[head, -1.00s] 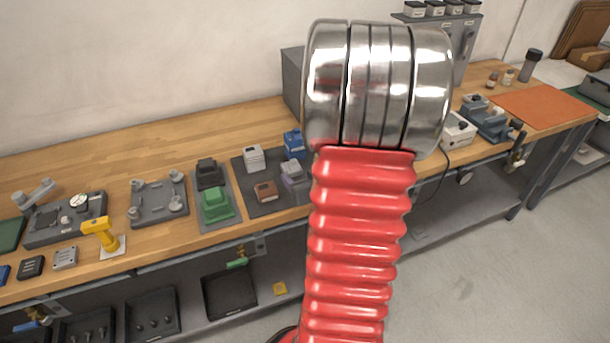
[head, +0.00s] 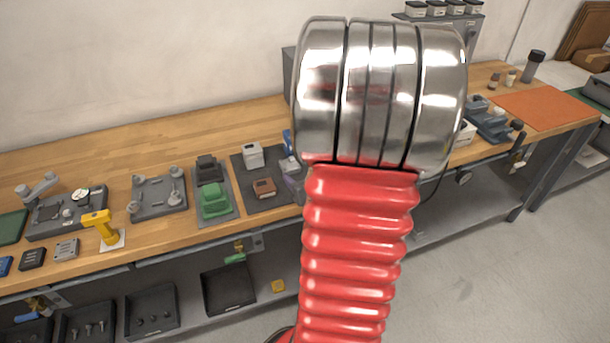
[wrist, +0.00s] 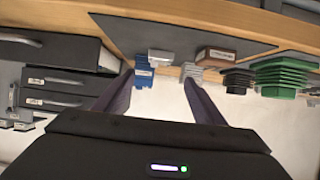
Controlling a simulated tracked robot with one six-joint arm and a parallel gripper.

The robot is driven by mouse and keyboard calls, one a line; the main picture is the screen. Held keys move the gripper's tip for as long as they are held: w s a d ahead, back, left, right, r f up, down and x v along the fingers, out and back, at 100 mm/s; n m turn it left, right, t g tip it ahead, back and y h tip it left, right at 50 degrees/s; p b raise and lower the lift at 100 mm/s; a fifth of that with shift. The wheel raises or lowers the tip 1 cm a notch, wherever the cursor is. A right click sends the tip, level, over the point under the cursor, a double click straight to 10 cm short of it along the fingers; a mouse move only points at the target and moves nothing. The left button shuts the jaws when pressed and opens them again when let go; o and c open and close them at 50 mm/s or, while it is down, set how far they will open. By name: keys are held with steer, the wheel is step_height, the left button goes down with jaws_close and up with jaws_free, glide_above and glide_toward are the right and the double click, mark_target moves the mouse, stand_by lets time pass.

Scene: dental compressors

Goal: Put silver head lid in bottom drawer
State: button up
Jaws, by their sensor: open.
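A silver-grey box-shaped piece (head: 253,155) sits on a dark mat on the bench; it looks like the silver head lid, though I cannot be sure. In the wrist view, which is upside down, a silver piece (wrist: 165,58) shows just beyond and between my fingertips. A dark drawer cabinet stands at left in the wrist view. Its drawer nearest the bench, the bottom drawer (wrist: 70,42), appears to stick out past the others. The arm hides most of the cabinet (head: 288,75) in the head view.
Near the silver piece are a brown block (head: 264,188), a blue block (wrist: 144,76), a grey finned piece (wrist: 191,72), a black finned piece (head: 208,170) and a green finned piece (head: 215,202). A yellow tool (head: 101,227) stands further left. The back left of the bench (head: 150,135) is clear.

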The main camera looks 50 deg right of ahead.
stand_by(0.3)
steer(key=shift+w+r, duration=0.15)
steer(key=w+a+r+n+g+y, duration=0.1)
steer(key=w+a+r, duration=0.1)
steer(key=a+r, duration=0.5)
steer(key=w+a+r+n+g+y, duration=0.1)
steer(key=w+a+r+n+g, duration=0.15)
steer(key=a, duration=0.85)
steer(key=s+a+r+n+g+y, duration=0.1)
steer(key=s+a, duration=0.4)
steer(key=a, duration=0.5)
steer(key=s+a+r+n+y, duration=0.2)
steer(key=s+a, duration=0.3)
steer(key=a, duration=0.5)
steer(key=shift+s+a+r+g+y, duration=0.2)
steer(key=shift+a+r+g+y, duration=0.25)
steer(key=shift+y, duration=0.45)
steer(key=shift+o, duration=0.4)
steer(key=shift+d+r, duration=0.1)
steer(key=shift+d, duration=0.1)
